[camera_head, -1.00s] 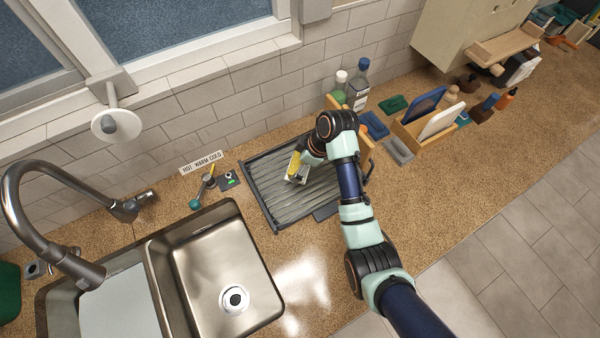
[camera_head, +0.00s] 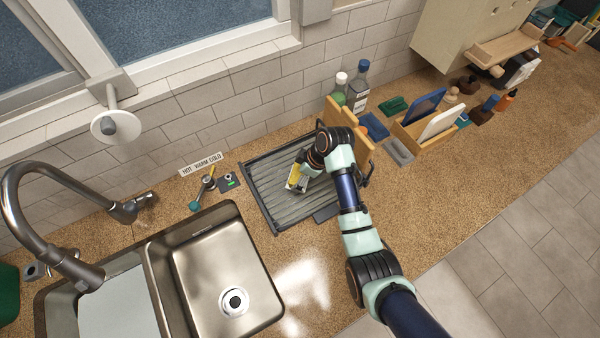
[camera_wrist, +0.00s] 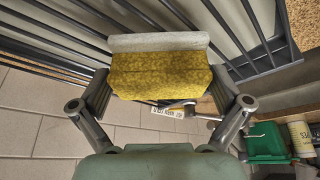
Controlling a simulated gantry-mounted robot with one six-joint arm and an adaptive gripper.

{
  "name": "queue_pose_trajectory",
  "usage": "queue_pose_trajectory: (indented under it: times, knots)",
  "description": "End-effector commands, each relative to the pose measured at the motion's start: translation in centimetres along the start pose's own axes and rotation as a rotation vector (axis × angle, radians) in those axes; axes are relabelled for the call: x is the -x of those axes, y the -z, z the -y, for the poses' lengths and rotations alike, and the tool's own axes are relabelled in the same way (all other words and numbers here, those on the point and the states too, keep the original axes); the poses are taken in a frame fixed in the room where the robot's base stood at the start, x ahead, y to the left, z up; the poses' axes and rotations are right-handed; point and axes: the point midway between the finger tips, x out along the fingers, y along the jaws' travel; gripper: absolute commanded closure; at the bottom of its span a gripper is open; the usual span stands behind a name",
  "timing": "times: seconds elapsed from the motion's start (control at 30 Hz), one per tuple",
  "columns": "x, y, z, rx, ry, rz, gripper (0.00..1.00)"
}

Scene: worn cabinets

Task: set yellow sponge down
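The yellow sponge (camera_head: 295,180) shows small in the head view, above or on the dark ribbed drying rack (camera_head: 262,200); I cannot tell whether it touches the rack. In the wrist view the yellow sponge (camera_wrist: 160,76) has a pale grey layer along its upper edge and lies crosswise between my fingers. My gripper (camera_wrist: 162,85) has one fingertip against each end of it and looks shut on it. In the head view my gripper (camera_head: 303,166) is partly hidden by my wrist. Dark rack bars show behind the sponge in the wrist view.
A steel sink (camera_head: 205,270) with a tall faucet (camera_head: 30,170) is at the left. Bottles (camera_head: 357,88), a wooden holder (camera_head: 408,140) and brushes stand right of the rack. A small valve tool (camera_head: 205,187) lies left of it. The rack's left part is bare.

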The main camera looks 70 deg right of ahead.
Motion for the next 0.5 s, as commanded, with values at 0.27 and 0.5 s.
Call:
queue_pose_trajectory:
  times: [0.27,0.5]
  knots:
    - [0.6,0.2,0.0,0.0,-0.001,-0.001,0.0]
    - [5.8,0.2,-0.2,0.0,-0.006,-0.004,0.0]
